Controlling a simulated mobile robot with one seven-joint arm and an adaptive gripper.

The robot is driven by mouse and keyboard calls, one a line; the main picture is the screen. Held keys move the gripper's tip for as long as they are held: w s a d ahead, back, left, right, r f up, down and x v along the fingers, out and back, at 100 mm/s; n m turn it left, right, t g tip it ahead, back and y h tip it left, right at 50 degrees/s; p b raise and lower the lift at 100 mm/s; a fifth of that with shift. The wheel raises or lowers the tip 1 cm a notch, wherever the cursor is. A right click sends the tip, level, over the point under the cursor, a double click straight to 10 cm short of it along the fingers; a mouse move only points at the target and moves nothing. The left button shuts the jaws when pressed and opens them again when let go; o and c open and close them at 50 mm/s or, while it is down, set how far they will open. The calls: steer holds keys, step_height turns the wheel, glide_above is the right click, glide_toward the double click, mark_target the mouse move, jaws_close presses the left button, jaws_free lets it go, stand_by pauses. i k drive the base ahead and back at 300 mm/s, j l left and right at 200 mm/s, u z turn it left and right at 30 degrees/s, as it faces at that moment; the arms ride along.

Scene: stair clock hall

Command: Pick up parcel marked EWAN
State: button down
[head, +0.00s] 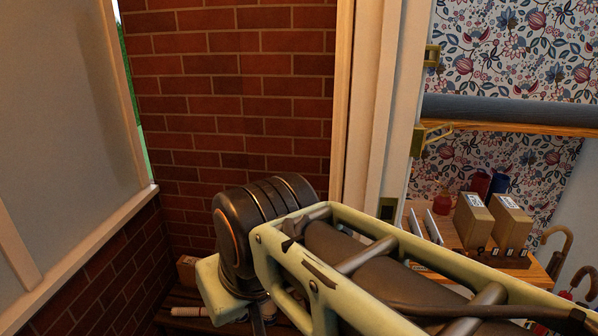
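Two brown cardboard parcels with pale labels on top stand side by side on a wooden shelf at the right: a left parcel (472,222) and a right parcel (510,225). Another small brown box (187,269) lies low at the left, on a dark slatted bench, partly hidden behind my arm. I cannot read a name on any of them, so I cannot tell which is marked EWAN. My pale green arm crosses the lower middle, with its dark joint in front of the brick wall. My gripper does not show.
A white door frame (384,110) with a brass latch (430,138) stands between the brick wall (235,90) and the papered alcove. Grey rods (432,227) lie left of the parcels; red and blue objects stand behind. Cane handles (556,238) rise at right. A higher shelf (510,128) runs above.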

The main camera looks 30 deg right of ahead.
mark_target(512, 227)
steer(key=k+l+z, duration=0.1)
steer(key=l+z, duration=0.45)
steer(key=z, duration=0.2)
steer(key=l+z, duration=0.5)
steer(key=l, duration=1.05)
steer(key=i+l+z, duration=0.15)
steer(key=l, duration=0.65)
